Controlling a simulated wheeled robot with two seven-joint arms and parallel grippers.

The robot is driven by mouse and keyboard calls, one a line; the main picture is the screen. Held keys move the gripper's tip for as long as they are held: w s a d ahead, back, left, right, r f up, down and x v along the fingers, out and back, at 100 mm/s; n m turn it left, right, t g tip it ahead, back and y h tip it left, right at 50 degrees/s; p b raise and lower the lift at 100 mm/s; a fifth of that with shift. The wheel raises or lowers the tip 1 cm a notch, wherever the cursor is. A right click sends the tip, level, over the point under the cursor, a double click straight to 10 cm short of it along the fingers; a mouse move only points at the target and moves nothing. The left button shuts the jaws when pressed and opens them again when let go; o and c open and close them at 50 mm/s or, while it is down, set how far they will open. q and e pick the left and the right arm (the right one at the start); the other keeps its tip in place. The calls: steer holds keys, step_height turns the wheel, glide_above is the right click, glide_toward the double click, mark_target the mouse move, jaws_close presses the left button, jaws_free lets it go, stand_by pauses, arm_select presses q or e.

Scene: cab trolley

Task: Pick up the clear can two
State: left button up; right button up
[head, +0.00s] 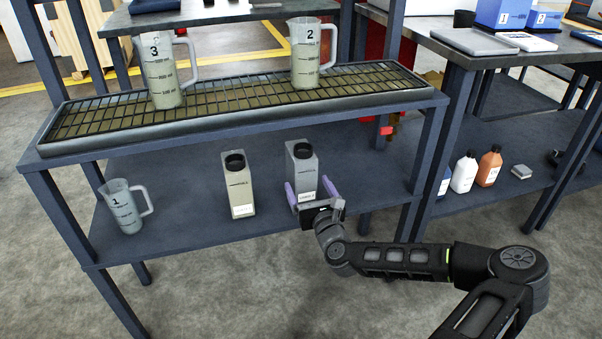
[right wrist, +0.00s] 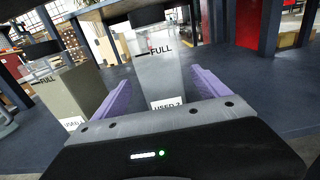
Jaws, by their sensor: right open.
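Two boxy cans with black caps stand upright on the lower shelf. The right can (head: 302,163) is grey, and my right gripper (head: 309,189) is open at its front with one purple finger on each side. In the right wrist view this can (right wrist: 160,80) stands between the fingers, marked FULL, with a label reading USED and a digit that looks like 2. I cannot tell whether the fingers touch it. The left can (head: 239,187) is more beige and stands apart; it also shows in the right wrist view (right wrist: 65,95). My left gripper is not in view.
A clear jug marked 1 (head: 122,207) stands at the lower shelf's left. Jugs marked 3 (head: 163,70) and 2 (head: 306,55) stand on the grated upper tray (head: 230,108), which overhangs the cans. Bottles (head: 464,172) stand on the right shelf.

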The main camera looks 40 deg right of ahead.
steer(key=shift+x, duration=0.8)
steer(key=shift+w+d+f+b, duration=0.15)
steer(key=shift+w+d+b, duration=0.05)
steer(key=shift+w+b, duration=0.35)
steer(key=b+x, duration=0.1)
steer(key=x, duration=0.2)
steer(key=shift+w+d, duration=0.1)
steer(key=shift+w, duration=0.1)
steer(key=shift+w+d, duration=0.15)
steer(key=shift+w, duration=0.1)
jaws_close()
